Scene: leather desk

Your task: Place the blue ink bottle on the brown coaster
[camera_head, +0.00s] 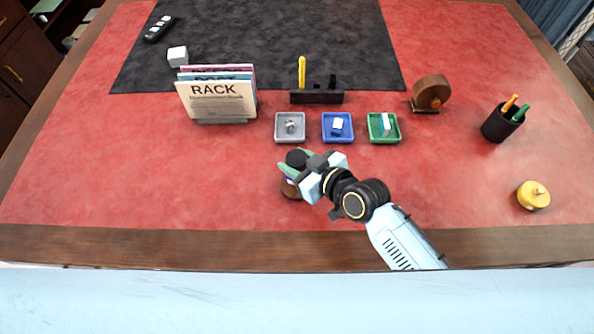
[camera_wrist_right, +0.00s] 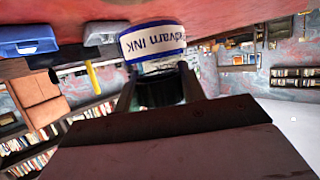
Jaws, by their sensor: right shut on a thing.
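The blue ink bottle shows in the right wrist view, upside down in the picture, with a white and blue label (camera_wrist_right: 152,42) reading INK. My right gripper (camera_head: 298,166) is shut on the bottle's dark neck or cap, and its fingers flank it in the right wrist view (camera_wrist_right: 160,92). In the head view the bottle is mostly hidden behind the gripper. A brown coaster (camera_head: 290,193) shows partly under the bottle and gripper. I cannot tell whether the bottle touches it. My left gripper is not in view.
Grey (camera_head: 290,140), blue (camera_head: 323,138) and green (camera_head: 397,137) trays stand just behind the gripper. A book rack (camera_head: 222,121), brown round object (camera_head: 431,92), pen cup (camera_head: 500,127) and yellow round object (camera_head: 533,195) stand around. The red desk at front left is clear.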

